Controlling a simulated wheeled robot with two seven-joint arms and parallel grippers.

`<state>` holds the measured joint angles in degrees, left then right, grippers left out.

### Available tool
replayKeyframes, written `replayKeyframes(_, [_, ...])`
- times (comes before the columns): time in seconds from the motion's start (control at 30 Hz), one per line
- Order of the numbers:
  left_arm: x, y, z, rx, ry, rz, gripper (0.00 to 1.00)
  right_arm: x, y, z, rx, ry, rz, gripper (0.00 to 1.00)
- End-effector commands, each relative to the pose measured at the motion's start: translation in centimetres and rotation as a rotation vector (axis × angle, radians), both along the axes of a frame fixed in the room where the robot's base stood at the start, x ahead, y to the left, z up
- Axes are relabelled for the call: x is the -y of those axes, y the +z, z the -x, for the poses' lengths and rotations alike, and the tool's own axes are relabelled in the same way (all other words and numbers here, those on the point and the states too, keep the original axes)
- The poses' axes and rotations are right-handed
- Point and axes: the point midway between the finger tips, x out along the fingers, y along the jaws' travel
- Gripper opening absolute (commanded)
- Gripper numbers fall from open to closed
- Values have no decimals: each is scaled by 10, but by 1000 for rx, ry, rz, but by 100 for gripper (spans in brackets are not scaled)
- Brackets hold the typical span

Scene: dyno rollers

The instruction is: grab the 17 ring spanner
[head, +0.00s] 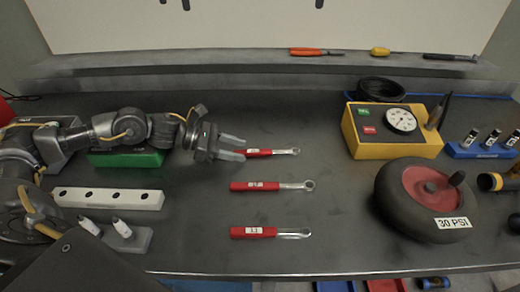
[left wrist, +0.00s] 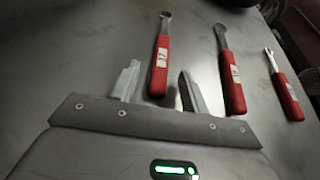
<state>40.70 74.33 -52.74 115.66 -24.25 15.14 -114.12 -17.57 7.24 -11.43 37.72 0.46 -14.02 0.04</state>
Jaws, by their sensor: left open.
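Three red-handled spanners lie on the dark bench in a column. The 17 ring spanner (head: 282,152) is the farthest; its label reads like 17 in the left wrist view (left wrist: 162,62). My left gripper (head: 241,148) is open at its handle end. In the left wrist view, the handle end shows between the two fingertips (left wrist: 158,82); I cannot tell whether the fingers are down around it or above it. The middle spanner (head: 268,186) and the near spanner (head: 262,232), labelled 13, lie apart from the gripper. My right gripper is not in view.
A green block (head: 128,158) and a white block with holes (head: 108,198) lie left. A yellow gauge box (head: 390,148) and a black wheel marked 30 PSI (head: 410,218) stand right. A ledge with tools (head: 318,52) runs behind. The bench around the spanners is clear.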

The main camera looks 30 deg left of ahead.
Motion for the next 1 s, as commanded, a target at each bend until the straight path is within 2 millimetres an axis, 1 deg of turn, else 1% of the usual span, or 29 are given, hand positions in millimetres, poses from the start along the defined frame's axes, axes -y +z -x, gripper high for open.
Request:
replayKeyframes(0.1, [8, -3, -4, -2, -1, 0, 45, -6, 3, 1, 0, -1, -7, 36])
replayKeyframes(0.33, [8, -4, -4, -1, 0, -2, 45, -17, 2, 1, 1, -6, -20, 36])
replayKeyframes(0.37, [8, -4, -4, -1, 0, -2, 44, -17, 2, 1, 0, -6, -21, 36])
replayKeyframes(0.57, [8, -4, -4, -1, 0, -2, 18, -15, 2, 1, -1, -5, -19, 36])
replayKeyframes(0.7, [8, -4, -4, -1, 0, -2, 0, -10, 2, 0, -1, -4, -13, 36])
replayKeyframes(1.0, [8, -1, -5, 2, 0, -1, 0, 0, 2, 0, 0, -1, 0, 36])
